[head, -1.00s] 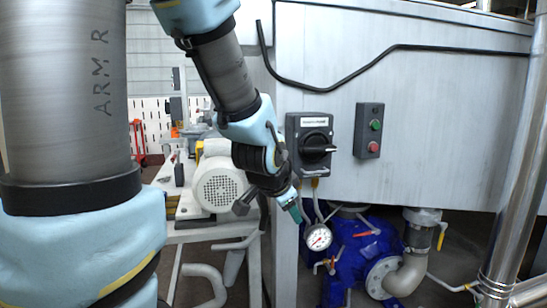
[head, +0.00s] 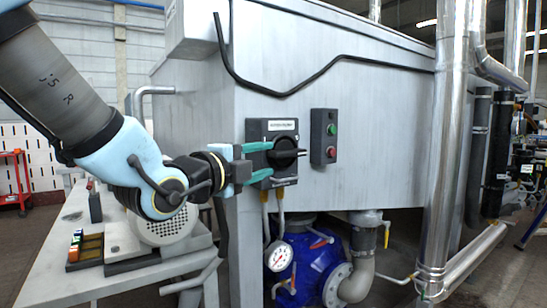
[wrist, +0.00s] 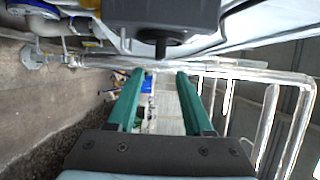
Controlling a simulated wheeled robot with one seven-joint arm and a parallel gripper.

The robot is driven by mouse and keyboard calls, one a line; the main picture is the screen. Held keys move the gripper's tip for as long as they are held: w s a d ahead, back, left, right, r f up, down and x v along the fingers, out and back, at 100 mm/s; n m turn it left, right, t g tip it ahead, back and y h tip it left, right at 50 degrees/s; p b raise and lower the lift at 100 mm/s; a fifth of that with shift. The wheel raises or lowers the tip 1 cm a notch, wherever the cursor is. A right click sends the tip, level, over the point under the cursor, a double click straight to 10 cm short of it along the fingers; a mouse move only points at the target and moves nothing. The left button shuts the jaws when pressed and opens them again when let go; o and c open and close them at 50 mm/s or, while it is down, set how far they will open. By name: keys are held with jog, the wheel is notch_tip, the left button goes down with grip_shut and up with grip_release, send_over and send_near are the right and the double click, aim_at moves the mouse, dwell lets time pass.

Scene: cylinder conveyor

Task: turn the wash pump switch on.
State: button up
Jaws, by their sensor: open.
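The wash pump switch is a dark grey box (head: 257,128) with a white label and a black rotary knob (head: 287,153), on the metal tank wall. The knob's handle lies about level, pointing right. My gripper (head: 270,159) is open, its green fingers reaching in from the left at the box front, one above the other. In the wrist view the fingers (wrist: 161,74) are apart with nothing between them. The box (wrist: 160,14) and the dark knob (wrist: 160,38) show just above the fingertips there. I cannot tell whether a finger touches the knob.
A button box (head: 324,137) with green and red buttons is right of the switch. A gauge (head: 278,256) and a blue pump (head: 310,262) sit below. A bench (head: 50,262) with a motor is at left. A steel pipe (head: 447,150) stands at right.

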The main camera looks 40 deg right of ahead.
aim_at(285, 155)
jog(key=p+x, duration=0.1)
jog(key=p, duration=0.2)
jog(key=p+x, duration=0.1)
jog(key=p, duration=0.3)
jog(key=shift+w+d+r, duration=0.15)
jog(key=shift+d+r, duration=0.05)
jog(key=shift+d, duration=0.2)
jog(key=p+x, duration=0.2)
jog(key=p, duration=0.2)
jog(key=shift+w+d, duration=0.1)
jog(key=shift+d, duration=0.15)
jog(key=shift+x, duration=2.7)
jog(key=shift+f, duration=0.2)
jog(key=shift+c, duration=0.3)
grip_shut()
